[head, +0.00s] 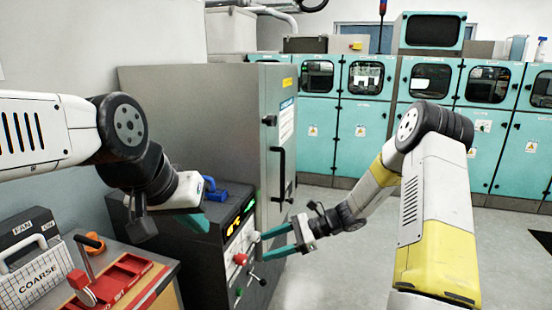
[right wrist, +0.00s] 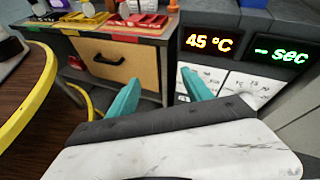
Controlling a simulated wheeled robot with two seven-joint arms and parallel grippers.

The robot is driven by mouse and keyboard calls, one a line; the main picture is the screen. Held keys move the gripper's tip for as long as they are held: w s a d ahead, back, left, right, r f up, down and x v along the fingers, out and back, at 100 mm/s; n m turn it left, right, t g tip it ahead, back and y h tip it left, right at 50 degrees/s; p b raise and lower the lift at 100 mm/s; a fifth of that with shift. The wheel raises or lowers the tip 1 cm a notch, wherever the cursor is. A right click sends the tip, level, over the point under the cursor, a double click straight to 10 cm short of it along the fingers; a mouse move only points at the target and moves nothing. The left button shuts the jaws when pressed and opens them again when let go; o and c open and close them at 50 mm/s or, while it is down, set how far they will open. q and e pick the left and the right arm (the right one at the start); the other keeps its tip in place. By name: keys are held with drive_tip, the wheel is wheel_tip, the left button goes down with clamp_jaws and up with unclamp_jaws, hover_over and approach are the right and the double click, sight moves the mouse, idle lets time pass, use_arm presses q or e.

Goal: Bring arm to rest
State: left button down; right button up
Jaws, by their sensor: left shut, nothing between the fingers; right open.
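My right arm reaches down and left from the right side of the head view. Its gripper (head: 264,245) has teal fingers spread apart with nothing between them, in front of the dark control unit (head: 207,262). In the right wrist view the same gripper (right wrist: 160,90) is open and empty, with its fingertips below the unit's lit display (right wrist: 208,43). My left arm comes in from the left. Its gripper (head: 192,222) is shut and empty above the unit's top, partly hidden by its own wrist.
A tall grey cabinet (head: 190,110) stands behind the unit. A bench at lower left holds a COARSE filter box (head: 40,276) and red trays (head: 115,283). Teal machines (head: 360,125) line the back wall. A round brown table (right wrist: 22,85) with a yellow rim shows in the wrist view.

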drive_tip(key=s+d+r+n+t+h, duration=0.3)
drive_tip(key=s+d+r+n+h, duration=0.2)
drive_tip(key=s+d+r+n, duration=0.3)
drive_tip(key=s+d+r+n+t+h, duration=0.4)
drive_tip(key=s+d+r+n+h, duration=0.2)
drive_tip(key=s+r, duration=0.7)
wheel_tip(320, 180, up, 2)
drive_tip(key=shift+s+d+r+n, duration=0.1)
drive_tip(key=shift+s+d+n, duration=0.25)
drive_tip(key=shift+d+n, duration=0.6)
